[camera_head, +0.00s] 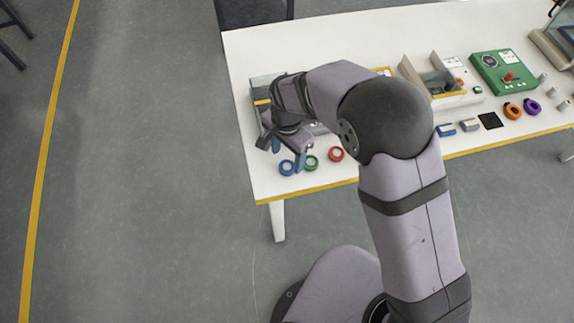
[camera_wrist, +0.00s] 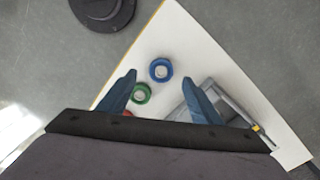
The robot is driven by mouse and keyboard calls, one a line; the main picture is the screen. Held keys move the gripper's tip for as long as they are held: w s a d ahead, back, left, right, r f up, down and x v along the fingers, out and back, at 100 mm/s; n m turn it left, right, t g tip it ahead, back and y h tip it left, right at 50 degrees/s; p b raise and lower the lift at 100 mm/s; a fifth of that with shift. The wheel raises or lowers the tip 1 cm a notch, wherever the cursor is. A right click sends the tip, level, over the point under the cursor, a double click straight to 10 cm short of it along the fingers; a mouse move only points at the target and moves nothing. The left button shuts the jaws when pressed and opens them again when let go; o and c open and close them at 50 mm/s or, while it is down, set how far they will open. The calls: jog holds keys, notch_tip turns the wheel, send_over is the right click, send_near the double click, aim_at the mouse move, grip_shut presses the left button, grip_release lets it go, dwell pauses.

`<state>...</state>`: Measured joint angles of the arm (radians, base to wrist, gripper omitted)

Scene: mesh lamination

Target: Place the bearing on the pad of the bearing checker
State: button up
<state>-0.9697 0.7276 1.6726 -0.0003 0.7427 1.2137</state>
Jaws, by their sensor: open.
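My gripper (camera_head: 282,151) is open and empty above the left front part of the table. In the wrist view, its two blue fingers (camera_wrist: 159,77) stand apart, with a blue ring (camera_wrist: 160,70) between and beyond the tips. The blue ring lies flat near the table's front left corner (camera_head: 286,168). A green ring (camera_head: 311,163) and a red ring (camera_head: 336,154) lie to its right. I cannot tell which thing is the bearing. A green device with a red knob (camera_head: 507,77) stands at the back right; I cannot tell if it is the bearing checker.
A grey tray-like fixture (camera_wrist: 226,105) lies beside the rings, partly hidden by my arm. A beige open box (camera_head: 440,84), a black square (camera_head: 490,120), orange (camera_head: 512,111) and purple (camera_head: 532,106) rings, and small grey pieces lie to the right. The white table (camera_head: 262,182) has a yellow front edge.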

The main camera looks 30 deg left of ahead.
aim_at(287, 166)
jog(key=shift+f, duration=0.1)
jog(key=shift+w+a+f+p, duration=0.15)
jog(key=shift+f+p, duration=1.1)
jog(key=shift+f, duration=1.2)
jog(key=c, duration=1.3)
jog(key=shift+r, duration=0.1)
notch_tip(287, 166, up, 10)
jog(key=b, duration=0.3)
